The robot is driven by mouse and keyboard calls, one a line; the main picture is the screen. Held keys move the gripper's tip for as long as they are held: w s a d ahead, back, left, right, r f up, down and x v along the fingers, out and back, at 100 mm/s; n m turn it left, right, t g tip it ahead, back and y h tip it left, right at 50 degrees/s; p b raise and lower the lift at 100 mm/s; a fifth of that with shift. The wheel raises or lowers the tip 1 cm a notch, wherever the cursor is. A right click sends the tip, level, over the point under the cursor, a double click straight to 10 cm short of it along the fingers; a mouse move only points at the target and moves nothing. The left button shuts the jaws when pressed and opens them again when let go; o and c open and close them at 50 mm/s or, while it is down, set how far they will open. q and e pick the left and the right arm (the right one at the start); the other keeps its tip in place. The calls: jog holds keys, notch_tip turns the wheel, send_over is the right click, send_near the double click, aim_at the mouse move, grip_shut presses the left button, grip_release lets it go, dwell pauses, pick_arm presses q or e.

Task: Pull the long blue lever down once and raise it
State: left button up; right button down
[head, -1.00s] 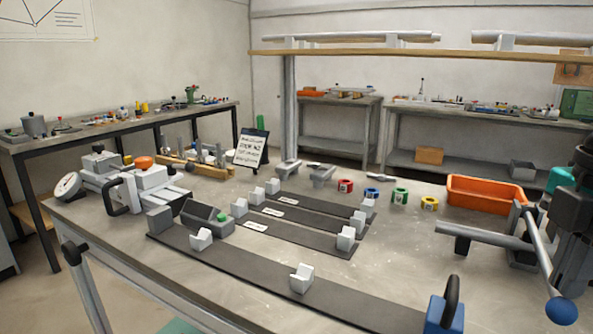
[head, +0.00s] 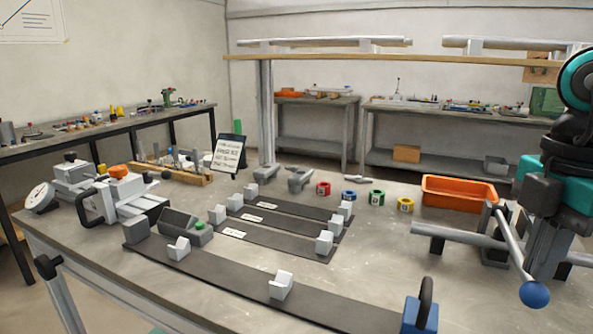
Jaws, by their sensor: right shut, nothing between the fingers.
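The long lever (head: 513,243) is a pale grey rod with a blue ball knob (head: 534,294) at its end. In the head view it runs from a grey pivot stand at the bench's right side down toward me, the knob lowest in the picture. My right gripper (head: 545,272) points down just right of the rod, above and behind the knob in the picture. Its fingers are shut and empty. I see no clear contact with the lever. My left gripper is out of view.
A grey horizontal bar (head: 458,236) joins the lever's stand. An orange bin (head: 462,203) stands behind it. A blue block (head: 419,316) with a black handle is at the front. Dark strips with grey blocks cover the middle. A clamp device (head: 118,195) is at left.

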notch_tip(320, 180, up, 12)
jog(key=p, duration=0.7)
dwell(0.5)
jog(key=shift+p, duration=0.4)
